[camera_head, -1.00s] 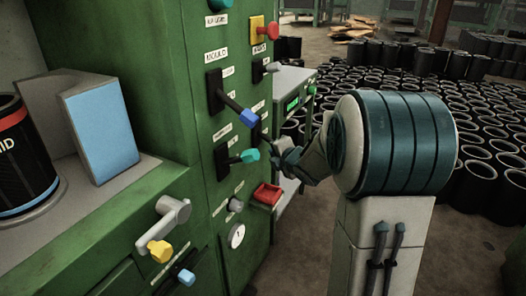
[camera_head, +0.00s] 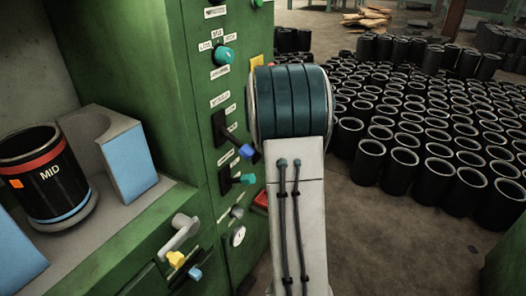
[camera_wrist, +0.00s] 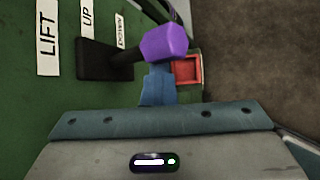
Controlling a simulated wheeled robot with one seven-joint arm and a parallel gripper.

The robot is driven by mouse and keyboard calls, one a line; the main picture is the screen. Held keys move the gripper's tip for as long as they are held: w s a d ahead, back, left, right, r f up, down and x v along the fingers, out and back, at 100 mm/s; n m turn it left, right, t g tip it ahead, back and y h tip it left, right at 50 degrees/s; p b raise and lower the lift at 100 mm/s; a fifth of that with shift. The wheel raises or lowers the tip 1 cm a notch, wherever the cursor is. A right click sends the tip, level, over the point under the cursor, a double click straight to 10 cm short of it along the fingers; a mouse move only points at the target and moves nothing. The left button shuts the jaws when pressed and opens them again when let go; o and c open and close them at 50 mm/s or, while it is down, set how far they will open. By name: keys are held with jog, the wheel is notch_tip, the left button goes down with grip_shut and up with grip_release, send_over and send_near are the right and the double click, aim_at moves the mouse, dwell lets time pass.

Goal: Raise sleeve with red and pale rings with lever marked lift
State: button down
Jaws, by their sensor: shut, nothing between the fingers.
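The black sleeve (camera_head: 45,188) has a red ring near its top, a pale blue ring near its bottom and the word MID. It stands upright on a grey round base in the green machine's bay. In the wrist view a lever with a purple knob (camera_wrist: 165,43) sticks out of a dark slot plate beside the LIFT label (camera_wrist: 47,36) and the UP label (camera_wrist: 87,17). My gripper (camera_wrist: 158,72) is shut and empty, its blue fingers right by the knob; I cannot tell if they touch. In the head view my arm hides the gripper and this lever.
Other controls on the green panel are a blue-knobbed lever (camera_head: 246,151), a teal-knobbed lever (camera_head: 247,179) and a teal dial (camera_head: 222,55). A grey block with a blue face (camera_head: 128,165) stands beside the sleeve. Many black sleeves (camera_head: 400,165) cover the floor at right.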

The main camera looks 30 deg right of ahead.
jog(key=shift+d+r, duration=0.2)
jog(key=shift+r, duration=0.1)
jog(key=shift+w+a+r+p, duration=0.15)
jog(key=shift+r+p, duration=0.6)
jog(key=shift+p, duration=0.2)
jog(key=shift+r, duration=0.1)
jog(key=p+v, duration=0.5)
jog(key=v, duration=0.8)
jog(key=shift+a+g, duration=0.3)
